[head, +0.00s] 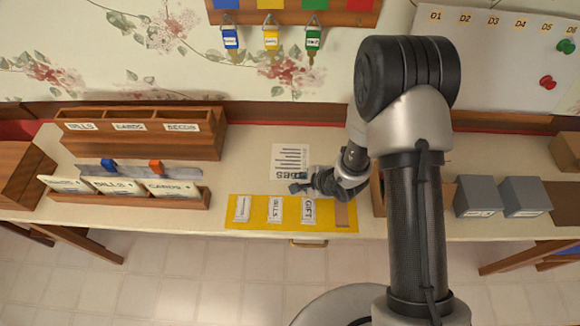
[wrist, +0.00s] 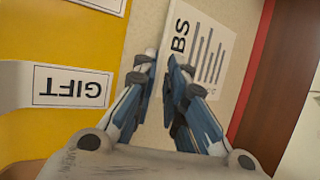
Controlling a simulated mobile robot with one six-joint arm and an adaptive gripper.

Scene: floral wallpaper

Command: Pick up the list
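The list is a white paper sheet (head: 290,158) with printed lines and a bold heading, partly hidden, lying flat on the table in the head view. In the wrist view the list (wrist: 207,55) is at upper right, just beyond the fingertips. My gripper (head: 299,184) is at the sheet's near edge in the head view.
A yellow mat (head: 260,216) with several labelled cards, one reading GIFT (wrist: 72,87), lies at the table's front edge. A wooden sorter (head: 140,140) and a card rack (head: 130,187) stand left. Grey boxes (head: 478,196) stand right. Keys hang on the wall behind.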

